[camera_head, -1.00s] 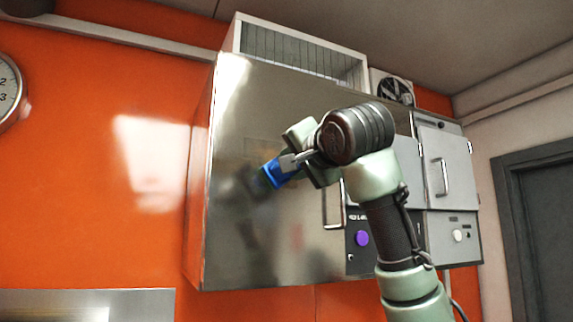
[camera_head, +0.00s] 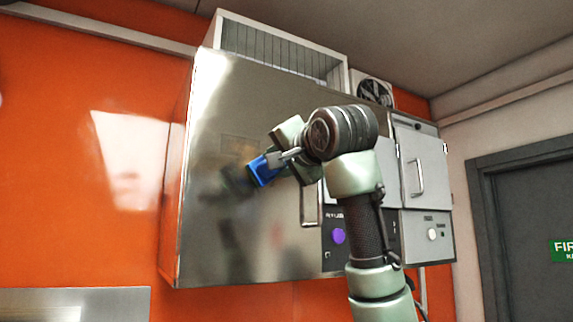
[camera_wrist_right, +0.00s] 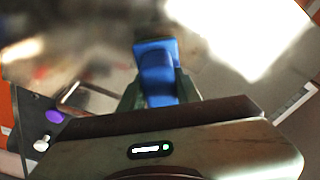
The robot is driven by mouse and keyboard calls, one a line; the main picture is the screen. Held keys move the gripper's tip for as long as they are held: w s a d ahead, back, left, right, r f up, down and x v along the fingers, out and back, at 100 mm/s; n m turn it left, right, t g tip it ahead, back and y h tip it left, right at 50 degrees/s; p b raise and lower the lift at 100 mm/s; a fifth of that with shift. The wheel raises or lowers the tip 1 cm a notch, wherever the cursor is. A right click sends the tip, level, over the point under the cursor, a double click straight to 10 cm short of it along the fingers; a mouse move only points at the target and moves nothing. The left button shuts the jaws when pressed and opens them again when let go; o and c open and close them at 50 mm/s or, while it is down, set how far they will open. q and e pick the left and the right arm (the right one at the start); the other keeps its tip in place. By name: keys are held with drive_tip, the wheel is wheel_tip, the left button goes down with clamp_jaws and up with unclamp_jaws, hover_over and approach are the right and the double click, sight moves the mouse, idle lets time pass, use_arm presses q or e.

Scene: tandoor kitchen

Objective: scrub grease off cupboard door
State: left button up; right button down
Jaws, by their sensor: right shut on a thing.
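The cupboard door (camera_head: 225,210) is a large shiny steel panel on the orange wall, with a bar handle at its right edge. It shows brownish smudges or reflections near its middle; I cannot tell which are grease. My right gripper (camera_head: 279,161) is shut on a blue scrubber (camera_head: 262,171) in front of the door's middle. The blue scrubber also shows in the right wrist view (camera_wrist_right: 157,75), between the fingers, its far end at or close to the door's surface. I cannot tell whether it touches. My left gripper is not in view.
Grey cabinet doors with a handle (camera_head: 419,177) and a purple knob (camera_head: 339,236) are right of the steel door. A vented box (camera_head: 280,50) and a fan (camera_head: 373,91) sit on top. A dark door (camera_head: 520,215) with a green sign (camera_head: 563,250) stands at the right.

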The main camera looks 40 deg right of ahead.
drive_tip(key=shift+w+a+r+p, duration=0.75)
drive_tip(key=shift+w+a+r, duration=0.45)
drive_tip(key=shift+a, duration=3.5)
drive_tip(key=shift+s+d+b, duration=0.15)
drive_tip(key=shift+s+d, duration=0.3)
drive_tip(key=shift+d, duration=1.4)
drive_tip(key=shift+s+d+b, duration=0.2)
drive_tip(key=shift+s+d, duration=0.3)
drive_tip(key=shift+d, duration=1.4)
drive_tip(key=shift+s+d+b, duration=0.15)
drive_tip(key=shift+s+d, duration=0.3)
drive_tip(key=shift+d, duration=1.4)
drive_tip(key=shift+w+a, duration=0.2)
drive_tip(key=shift+a, duration=0.7)
drive_tip(key=shift+w+a, duration=0.25)
drive_tip(key=shift+a, duration=0.65)
drive_tip(key=shift+w+a, duration=0.2)
drive_tip(key=shift+a, duration=0.7)
drive_tip(key=a, duration=0.3)
drive_tip(key=w+a, duration=0.1)
drive_tip(key=a, duration=0.2)
drive_tip(key=shift+w+b, duration=0.2)
drive_tip(key=shift+b, duration=0.1)
